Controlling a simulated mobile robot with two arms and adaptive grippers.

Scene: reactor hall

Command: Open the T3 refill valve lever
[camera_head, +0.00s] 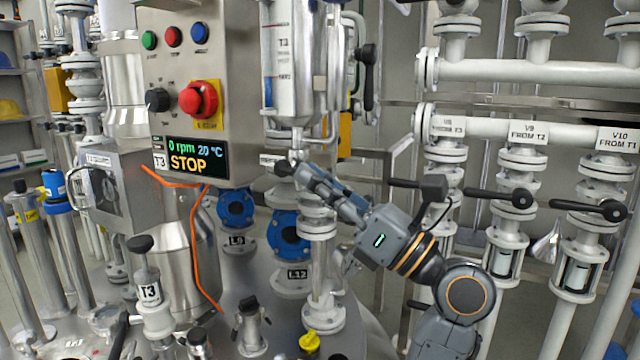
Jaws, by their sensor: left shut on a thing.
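The T3 refill vessel (290,60), a clear cylinder marked T3, hangs right of the control box. Under its narrow outlet is a small valve with a dark lever end (284,168), partly hidden by my gripper. My left gripper (300,172) reaches in from the lower right and is shut at this small valve, on its lever. The fingers hide most of the lever, so its exact angle is hard to tell. My right gripper is not in view.
The control box (215,95) with a red stop button and a display reading STOP is close on the left. White pipes with black-levered valves (500,198) stand on the right. Below are blue-bodied valves (290,242), a white flanged column (318,255) and an orange cable (195,250).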

